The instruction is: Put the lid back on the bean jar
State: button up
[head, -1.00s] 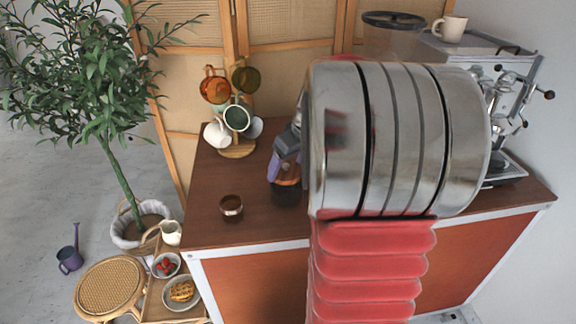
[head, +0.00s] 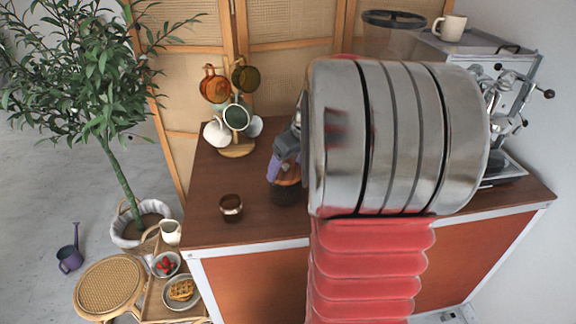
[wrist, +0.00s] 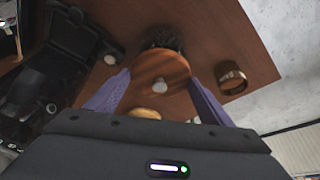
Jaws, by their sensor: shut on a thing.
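The wooden lid (wrist: 165,67) is a round brown disc with a pale knob. My gripper (wrist: 158,98) is shut on the lid, its two purple fingers on either side in the wrist view. In the head view, the lid (head: 288,177) shows just left of my arm, between the purple fingers. The dark bean jar (head: 287,193) stands on the brown counter directly below it. In the wrist view, the jar (wrist: 163,38) shows past the lid's edge, largely covered. I cannot tell whether lid and jar touch. My arm hides the counter to the right.
A brown glass cup (head: 231,208) stands left of the jar. A mug tree (head: 238,150) with several mugs stands behind. A coffee machine (head: 505,120) is at the right. The counter (head: 215,175) around the cup is mostly clear.

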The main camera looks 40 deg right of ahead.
jog(key=o, duration=1.1)
jog(key=shift+o, duration=0.6)
jog(key=shift+r, duration=3.5)
jog(key=shift+c, duration=0.5)
grip_shut()
jog(key=shift+f, duration=2.05)
